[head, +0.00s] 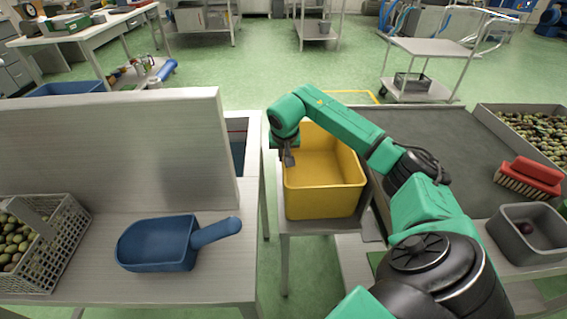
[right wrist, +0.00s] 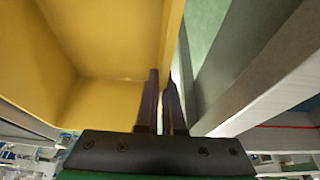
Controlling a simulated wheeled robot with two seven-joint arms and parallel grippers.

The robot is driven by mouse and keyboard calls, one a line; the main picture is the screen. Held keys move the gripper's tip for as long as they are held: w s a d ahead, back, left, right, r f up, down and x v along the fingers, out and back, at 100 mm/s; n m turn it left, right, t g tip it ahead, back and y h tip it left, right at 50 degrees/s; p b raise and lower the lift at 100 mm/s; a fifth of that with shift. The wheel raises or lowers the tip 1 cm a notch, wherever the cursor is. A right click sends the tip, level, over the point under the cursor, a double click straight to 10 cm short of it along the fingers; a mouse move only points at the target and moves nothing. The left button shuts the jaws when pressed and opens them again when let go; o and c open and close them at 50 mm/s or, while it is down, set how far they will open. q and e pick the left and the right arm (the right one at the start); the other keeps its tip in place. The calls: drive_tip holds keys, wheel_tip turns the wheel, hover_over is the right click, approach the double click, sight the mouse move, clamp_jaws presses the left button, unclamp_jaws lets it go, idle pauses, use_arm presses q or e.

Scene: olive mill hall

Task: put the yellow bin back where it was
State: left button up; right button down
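The yellow bin (head: 325,205) is upright and empty in the head view. It is at a small grey stand (head: 318,228) in the gap between two worktops; I cannot tell whether it rests fully on it. My right gripper (head: 289,158) is at the bin's left rim, pointing down. In the right wrist view the two dark fingers (right wrist: 161,100) are close together with the rim of the yellow bin (right wrist: 110,40) running between them, so the gripper looks shut on that wall. My left gripper is not in view.
Left, a worktop holds a blue scoop (head: 160,245), a grey crate of olives (head: 65,245) and an upright panel (head: 120,150). Right, a dark-topped table (head: 440,125) carries a red brush (head: 530,177), a grey tub (head: 535,255) and an olive tray (head: 490,118). Green floor lies beyond.

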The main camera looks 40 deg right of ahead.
drive_tip(key=shift+f, duration=1.35)
drive_tip(key=c, duration=1)
unclamp_jaws()
drive_tip(key=shift+c, duration=0.2)
drive_tip(key=v, duration=1.2)
drive_tip(key=shift+p, duration=0.35)
